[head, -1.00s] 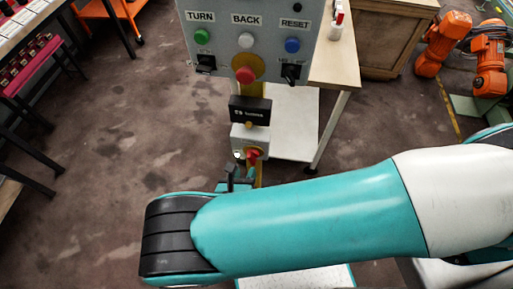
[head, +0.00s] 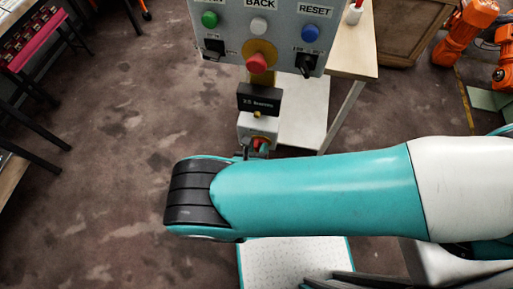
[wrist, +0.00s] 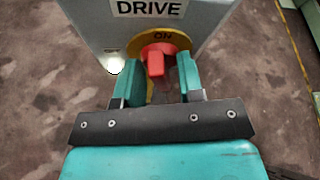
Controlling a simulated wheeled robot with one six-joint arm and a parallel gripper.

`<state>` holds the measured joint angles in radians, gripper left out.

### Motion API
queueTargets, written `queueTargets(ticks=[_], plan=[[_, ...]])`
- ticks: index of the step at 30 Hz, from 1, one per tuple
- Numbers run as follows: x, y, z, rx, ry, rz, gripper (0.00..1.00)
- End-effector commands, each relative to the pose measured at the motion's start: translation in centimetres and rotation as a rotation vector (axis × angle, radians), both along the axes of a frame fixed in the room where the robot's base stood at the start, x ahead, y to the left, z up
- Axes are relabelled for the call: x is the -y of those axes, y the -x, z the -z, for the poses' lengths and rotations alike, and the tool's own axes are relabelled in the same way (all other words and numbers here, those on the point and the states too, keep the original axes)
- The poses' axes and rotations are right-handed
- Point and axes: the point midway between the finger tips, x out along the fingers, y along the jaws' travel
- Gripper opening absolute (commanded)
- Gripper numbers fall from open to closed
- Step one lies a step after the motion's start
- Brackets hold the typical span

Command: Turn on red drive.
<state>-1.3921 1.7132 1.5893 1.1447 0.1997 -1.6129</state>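The drive box (wrist: 195,18) is grey, with a "DRIVE" label, and fills the top of the wrist view. A red rotary knob (wrist: 155,62) sits on its yellow plate, with "ON" readable above the knob. My gripper (wrist: 160,78) is open, its teal fingers on the left and right of the knob with visible gaps. I cannot tell how deep the fingertips reach beside it. In the head view the box (head: 257,126) shows below the main panel; my gripper is at its lower part, mostly hidden behind my arm.
Above is a grey control panel (head: 285,38) with green, white and blue buttons and a red emergency stop (head: 257,62). A black box (head: 258,98) sits between panel and drive box. A wooden table (head: 352,50) stands at right.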

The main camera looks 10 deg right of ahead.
Motion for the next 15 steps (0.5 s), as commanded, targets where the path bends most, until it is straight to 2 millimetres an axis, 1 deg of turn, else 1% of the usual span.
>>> queueTargets(ticks=[4, 10, 14, 15], plan=[[0.12, 0.06, 0.17, 0.022, -0.057, 0.000, 0.11], [0.25, 0.14, 0.16, 0.080, -0.218, -0.001, 0.11], [0.29, 0.16, 0.05, 0.100, -0.271, -0.001, 0.11], [0.29, 0.16, 0.02, 0.101, -0.277, 0.000, 0.10]])
